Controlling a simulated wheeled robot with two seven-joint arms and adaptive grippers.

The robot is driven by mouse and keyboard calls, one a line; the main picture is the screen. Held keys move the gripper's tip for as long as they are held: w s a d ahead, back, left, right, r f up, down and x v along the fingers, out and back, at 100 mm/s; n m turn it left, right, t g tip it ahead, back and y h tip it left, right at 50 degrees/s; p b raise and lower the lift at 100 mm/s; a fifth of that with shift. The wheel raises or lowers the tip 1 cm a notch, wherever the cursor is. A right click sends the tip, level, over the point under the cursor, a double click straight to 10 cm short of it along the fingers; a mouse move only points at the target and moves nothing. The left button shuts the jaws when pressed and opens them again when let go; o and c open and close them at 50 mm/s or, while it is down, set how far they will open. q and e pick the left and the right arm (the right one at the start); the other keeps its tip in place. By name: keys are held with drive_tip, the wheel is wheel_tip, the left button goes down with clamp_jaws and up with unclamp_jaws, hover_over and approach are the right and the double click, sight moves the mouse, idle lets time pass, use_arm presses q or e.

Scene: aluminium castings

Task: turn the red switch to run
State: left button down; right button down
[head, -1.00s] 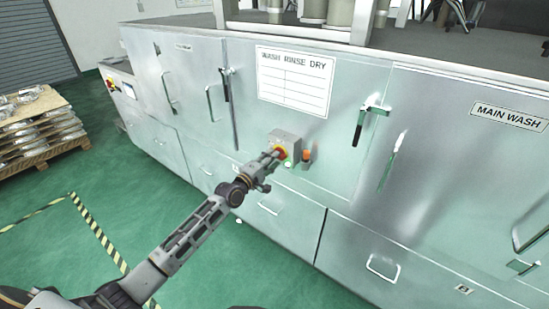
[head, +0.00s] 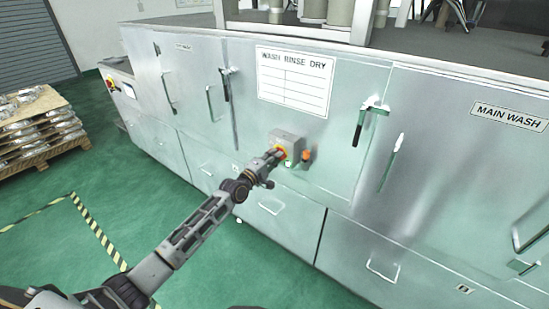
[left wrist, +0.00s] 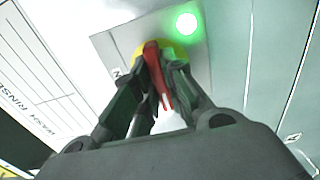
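The red switch (left wrist: 153,62) has a red handle on a yellow round plate (left wrist: 178,48), set on a grey box (head: 287,141) on the front of the steel washer. My left gripper (left wrist: 158,72) is at the switch, with one finger on each side of the red handle, apparently closed on it. In the head view my left gripper (head: 271,158) reaches the box from the lower left and hides part of the switch. A round green lamp (left wrist: 186,23) beside the switch is lit. The switch's position markings are too small to read. My right gripper is not in view.
An orange-topped part (head: 306,155) sits just right of the box. A pallet of castings (head: 40,147) stands at left. The green floor in front is largely clear.

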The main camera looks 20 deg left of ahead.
use_arm(q)
drive_tip(key=shift+m, duration=0.3)
drive_tip(key=m+p, duration=0.3)
drive_tip(key=m, duration=1.4)
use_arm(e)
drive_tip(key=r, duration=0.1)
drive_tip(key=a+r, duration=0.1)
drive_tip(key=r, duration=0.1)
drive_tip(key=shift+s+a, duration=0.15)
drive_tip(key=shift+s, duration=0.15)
use_arm(q)
drive_tip(key=shift+m, duration=0.3)
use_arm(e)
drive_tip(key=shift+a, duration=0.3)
use_arm(q)
drive_tip(key=c, duration=1.5)
unclamp_jaws()
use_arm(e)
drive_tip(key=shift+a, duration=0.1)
